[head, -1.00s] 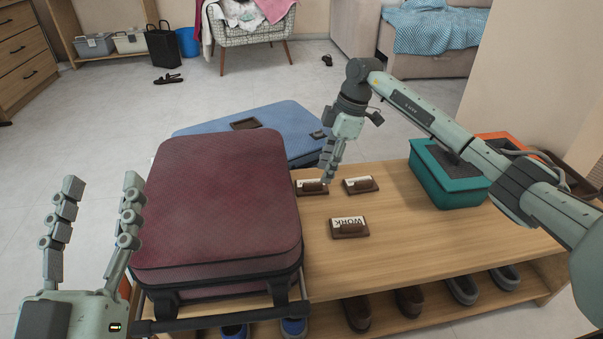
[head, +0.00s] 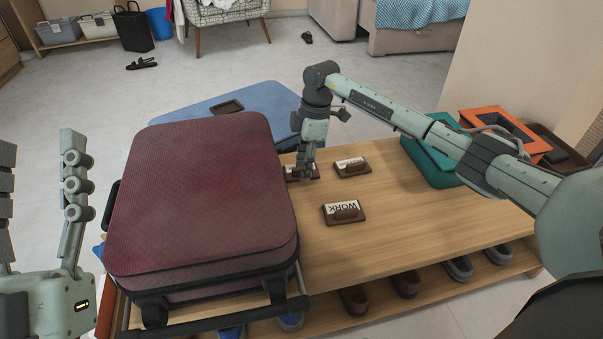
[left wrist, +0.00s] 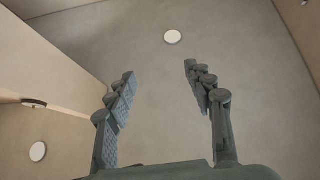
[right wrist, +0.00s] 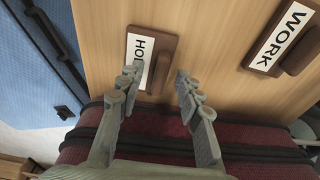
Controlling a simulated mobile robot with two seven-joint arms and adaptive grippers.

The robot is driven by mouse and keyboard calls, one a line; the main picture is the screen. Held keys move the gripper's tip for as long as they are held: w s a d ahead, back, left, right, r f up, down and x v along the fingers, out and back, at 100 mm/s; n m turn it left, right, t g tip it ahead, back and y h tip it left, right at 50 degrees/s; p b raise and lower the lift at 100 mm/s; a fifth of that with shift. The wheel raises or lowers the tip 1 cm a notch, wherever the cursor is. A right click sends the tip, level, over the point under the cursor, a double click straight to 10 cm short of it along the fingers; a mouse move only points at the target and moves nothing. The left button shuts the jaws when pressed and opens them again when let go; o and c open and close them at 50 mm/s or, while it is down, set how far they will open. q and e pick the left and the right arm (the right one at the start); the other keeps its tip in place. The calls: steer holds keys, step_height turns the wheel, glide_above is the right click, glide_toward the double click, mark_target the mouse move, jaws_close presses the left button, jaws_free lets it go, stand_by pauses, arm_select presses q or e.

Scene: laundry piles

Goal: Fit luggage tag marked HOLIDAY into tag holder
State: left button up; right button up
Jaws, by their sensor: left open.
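The tag marked HO..., its other letters hidden, is a brown plate with a white label and a raised grip; it lies flat on the wooden bench and shows in the right wrist view (right wrist: 140,58). In the head view the same tag (head: 291,174) is partly covered by my right gripper (head: 306,176). In the right wrist view that gripper (right wrist: 156,76) is open, its fingers apart on either side of the tag's near end. A brown rectangular frame (head: 228,107), apparently the tag holder, is on the blue suitcase (head: 190,108). My left gripper (head: 40,150) is open and empty, raised at the left.
A WORK tag (head: 345,212) and another brown tag (head: 352,167) lie on the bench (head: 400,225). A maroon suitcase (head: 205,190) stands left of them. A teal box (head: 428,160) and an orange frame (head: 505,125) are at the right. Shoes sit below.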

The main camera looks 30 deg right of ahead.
jaws_close()
stand_by(0.3)
